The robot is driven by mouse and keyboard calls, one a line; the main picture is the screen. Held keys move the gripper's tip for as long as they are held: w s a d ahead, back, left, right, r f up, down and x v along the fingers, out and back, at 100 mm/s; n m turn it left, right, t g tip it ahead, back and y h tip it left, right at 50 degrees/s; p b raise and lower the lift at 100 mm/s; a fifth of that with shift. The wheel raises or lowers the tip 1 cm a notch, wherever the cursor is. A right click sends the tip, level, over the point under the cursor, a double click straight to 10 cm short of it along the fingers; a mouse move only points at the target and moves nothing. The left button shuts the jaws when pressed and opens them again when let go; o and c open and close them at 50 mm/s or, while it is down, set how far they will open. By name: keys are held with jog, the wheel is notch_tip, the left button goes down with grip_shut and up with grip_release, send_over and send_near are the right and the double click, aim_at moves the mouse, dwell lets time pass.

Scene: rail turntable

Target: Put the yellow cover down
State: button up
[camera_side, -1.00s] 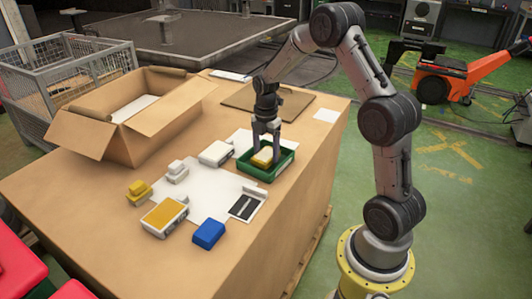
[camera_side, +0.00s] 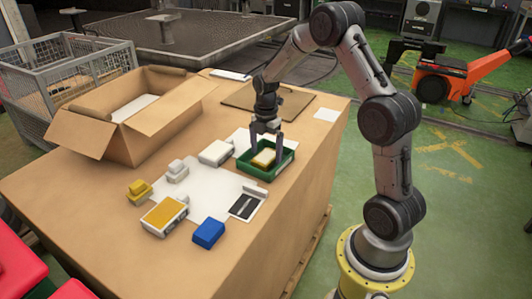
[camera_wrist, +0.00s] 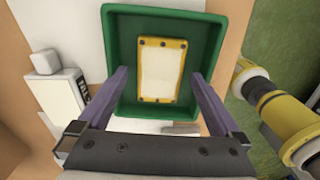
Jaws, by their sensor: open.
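The yellow cover (camera_wrist: 161,72) lies in the green tray (camera_wrist: 116,58), its pale inner face with a yellow rim and dark screw spots showing in the wrist view. In the side view the cover (camera_side: 264,157) sits inside the green tray (camera_side: 270,176) at the right of the table. My gripper (camera_side: 265,143) is over the tray, pointing down. In the wrist view my gripper (camera_wrist: 160,82) is open, with one finger on each side of the cover and a gap on both sides. I cannot tell the exact height of the fingertips.
A white box (camera_side: 216,153) stands left of the tray. A yellow-topped box (camera_side: 164,216), a blue block (camera_side: 208,233) and a small yellow piece (camera_side: 139,192) lie nearer the front. An open cardboard box (camera_side: 110,131) stands at the back left.

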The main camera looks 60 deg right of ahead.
aim_at(266, 156)
notch_tip(266, 156, up, 11)
jog(key=s+a+r+m+t, duration=0.1)
jog(key=s+a+r+m, duration=0.3)
jog(key=a+r, duration=0.25)
jog(key=s+a+m+t, duration=0.2)
jog(key=s+a+m, duration=0.4)
jog(key=s, duration=0.3)
jog(key=s+a+r+m+t, duration=0.1)
jog(key=s+a+m+t, duration=0.1)
jog(key=s+a+m, duration=0.4)
jog(key=s+m, duration=0.1)
jog(key=s, duration=0.2)
jog(key=shift+a+r+t, duration=0.2)
jog(key=shift+a+t, duration=0.05)
jog(key=shift+t, duration=0.05)
